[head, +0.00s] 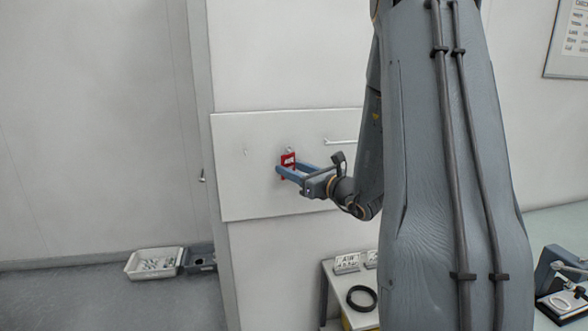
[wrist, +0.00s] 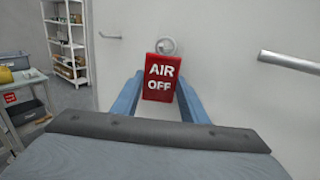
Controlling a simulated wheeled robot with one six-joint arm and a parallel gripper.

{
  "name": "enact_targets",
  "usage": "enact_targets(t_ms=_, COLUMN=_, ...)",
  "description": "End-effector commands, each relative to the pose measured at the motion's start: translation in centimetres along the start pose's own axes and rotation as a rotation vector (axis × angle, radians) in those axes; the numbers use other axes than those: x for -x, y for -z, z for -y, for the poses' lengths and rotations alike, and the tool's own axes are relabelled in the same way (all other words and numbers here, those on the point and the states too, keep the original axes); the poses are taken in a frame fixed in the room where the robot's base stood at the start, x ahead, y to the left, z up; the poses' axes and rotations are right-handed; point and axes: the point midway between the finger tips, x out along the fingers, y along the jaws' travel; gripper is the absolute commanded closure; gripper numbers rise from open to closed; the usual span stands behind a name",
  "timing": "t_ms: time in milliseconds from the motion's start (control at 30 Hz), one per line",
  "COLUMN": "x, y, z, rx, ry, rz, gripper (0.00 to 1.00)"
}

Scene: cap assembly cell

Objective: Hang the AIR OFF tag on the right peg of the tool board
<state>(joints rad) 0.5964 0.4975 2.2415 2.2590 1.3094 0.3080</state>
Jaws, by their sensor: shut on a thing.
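The red AIR OFF tag (wrist: 160,78) is upright between the blue fingers of my gripper (wrist: 159,88), its white letters facing the wrist camera. In the head view the tag (head: 288,160) is in front of the white tool board (head: 240,195), held by my gripper (head: 283,172). A grey ring (wrist: 166,45) shows just above the tag; I cannot tell whether it touches the board or a peg. A metal peg (wrist: 290,62) sticks out to the right of the tag, apart from it; it also shows in the head view (head: 341,142). A small fitting (wrist: 108,36) is on the board to the left.
My arm covers the right of the board in the head view. Below are a small table (head: 335,292) with a black ring (head: 362,298), and trays on the floor (head: 154,263). White shelves (wrist: 68,40) stand at the left in the wrist view. The board around the tag looks clear.

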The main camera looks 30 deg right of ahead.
Motion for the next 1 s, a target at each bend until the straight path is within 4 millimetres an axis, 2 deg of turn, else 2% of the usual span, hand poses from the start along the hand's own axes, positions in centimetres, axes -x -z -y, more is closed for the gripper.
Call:
enact_targets(t_ms=200, x=-0.5, y=0.6, z=0.3, rx=-0.003, ry=0.005, rz=-0.010, gripper=0.69)
enact_targets(t_ms=233, x=-0.6, y=0.6, z=0.3, rx=-0.003, ry=0.005, rz=-0.011, gripper=0.55)
enact_targets(t_ms=300, x=-0.7, y=0.7, z=0.3, rx=-0.003, ry=0.005, rz=-0.011, gripper=0.43)
enact_targets(t_ms=333, x=-0.7, y=0.7, z=0.3, rx=-0.003, ry=0.005, rz=-0.011, gripper=0.41)
enact_targets(t_ms=700, x=-0.9, y=1.1, z=0.6, rx=-0.004, ry=0.008, rz=-0.015, gripper=0.38)
enact_targets(t_ms=767, x=-0.5, y=1.1, z=0.6, rx=-0.004, ry=0.009, rz=-0.015, gripper=0.38)
enact_targets(t_ms=867, x=1.2, y=1.0, z=0.8, rx=-0.004, ry=0.014, rz=-0.013, gripper=0.38)
enact_targets(t_ms=1000, x=4.6, y=0.2, z=0.4, rx=-0.001, ry=0.014, rz=-0.003, gripper=0.38)
